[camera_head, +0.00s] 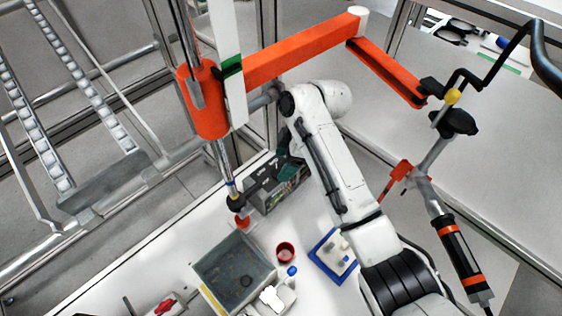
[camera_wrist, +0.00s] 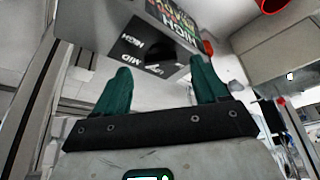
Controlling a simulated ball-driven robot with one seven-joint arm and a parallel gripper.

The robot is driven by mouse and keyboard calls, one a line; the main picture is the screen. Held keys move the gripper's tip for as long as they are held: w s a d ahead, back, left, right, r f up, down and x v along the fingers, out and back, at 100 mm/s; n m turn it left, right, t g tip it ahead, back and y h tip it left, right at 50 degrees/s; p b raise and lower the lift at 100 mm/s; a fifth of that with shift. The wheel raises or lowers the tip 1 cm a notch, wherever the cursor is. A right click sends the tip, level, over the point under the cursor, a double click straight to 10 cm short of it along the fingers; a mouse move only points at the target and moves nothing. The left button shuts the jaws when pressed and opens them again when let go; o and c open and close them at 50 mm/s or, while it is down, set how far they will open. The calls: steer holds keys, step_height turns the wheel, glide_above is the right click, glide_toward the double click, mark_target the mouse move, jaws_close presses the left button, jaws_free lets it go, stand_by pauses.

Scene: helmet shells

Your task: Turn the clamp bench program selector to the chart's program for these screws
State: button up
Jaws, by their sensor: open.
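In the wrist view the box's grey panel (camera_wrist: 100,40) faces me beyond the fingertips. Whether the fingers touch the box cannot be told.
A grey open bin (camera_head: 233,272), a red cup (camera_head: 285,252) and a blue-rimmed tray (camera_head: 333,255) with pale parts stand on the white bench. An orange overhead arm (camera_head: 300,48) crosses above.

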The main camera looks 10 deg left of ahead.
mark_target(277, 172)
steer(key=shift+x, duration=1.25)
steer(key=shift+c, duration=0.3)
steer(key=c, duration=1)
steer(key=shift+s+r+m+p, duration=0.1)
steer(key=shift+r+m+p, duration=0.05)
steer(key=shift+m+p, duration=0.3)
steer(key=shift+s+m+t, duration=0.1)
steer(key=shift+m+t, duration=0.4)
steer(key=shift+m, duration=0.35)
steer(key=shift+m+t, duration=0.4)
steer(key=shift+m, duration=0.4)
steer(key=o, duration=1.1)
steer(key=shift+c, duration=0.2)
